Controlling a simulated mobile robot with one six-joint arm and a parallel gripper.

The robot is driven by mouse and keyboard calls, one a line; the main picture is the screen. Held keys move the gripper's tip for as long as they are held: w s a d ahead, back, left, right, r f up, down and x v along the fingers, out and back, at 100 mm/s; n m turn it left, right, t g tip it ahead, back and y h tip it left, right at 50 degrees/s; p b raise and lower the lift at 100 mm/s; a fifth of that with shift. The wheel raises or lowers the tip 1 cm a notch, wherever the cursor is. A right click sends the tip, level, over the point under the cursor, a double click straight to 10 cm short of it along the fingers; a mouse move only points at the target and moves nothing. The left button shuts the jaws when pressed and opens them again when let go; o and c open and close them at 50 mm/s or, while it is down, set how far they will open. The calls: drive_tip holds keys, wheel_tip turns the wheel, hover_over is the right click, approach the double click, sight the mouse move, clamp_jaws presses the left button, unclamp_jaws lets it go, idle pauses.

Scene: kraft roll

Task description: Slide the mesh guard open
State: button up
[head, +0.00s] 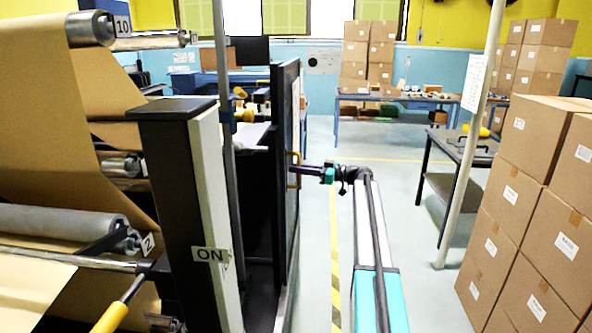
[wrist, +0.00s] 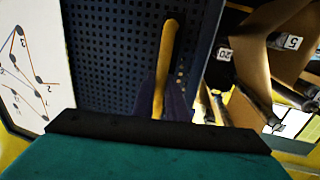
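The mesh guard (head: 286,110) is a dark framed panel on the machine's side, seen nearly edge-on in the head view. In the wrist view its perforated sheet (wrist: 112,45) fills the upper middle. A yellow upright handle (wrist: 165,65) stands on it near its right edge, and also shows in the head view (head: 292,182). My gripper (head: 298,168) reaches the handle from the right. In the wrist view its dark fingers lie close on both sides of the handle and look closed on it. The fingertips are partly hidden.
Right of the guard's edge, the wrist view shows an opening with kraft paper and rollers tagged 5 and 20 (wrist: 291,42). A diagram sheet (wrist: 25,65) is at left. Stacked boxes (head: 530,200), a pole (head: 470,140) and a dark table (head: 450,185) stand right of my arm.

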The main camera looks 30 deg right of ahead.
drive_tip(key=o, duration=0.4)
drive_tip(key=shift+s+d, duration=0.1)
drive_tip(key=shift+d, duration=0.05)
drive_tip(key=shift+o, duration=0.2)
drive_tip(key=b+v, duration=0.2)
drive_tip(key=v, duration=1.1)
drive_tip(key=shift+s+d, duration=0.2)
drive_tip(key=shift+s, duration=0.1)
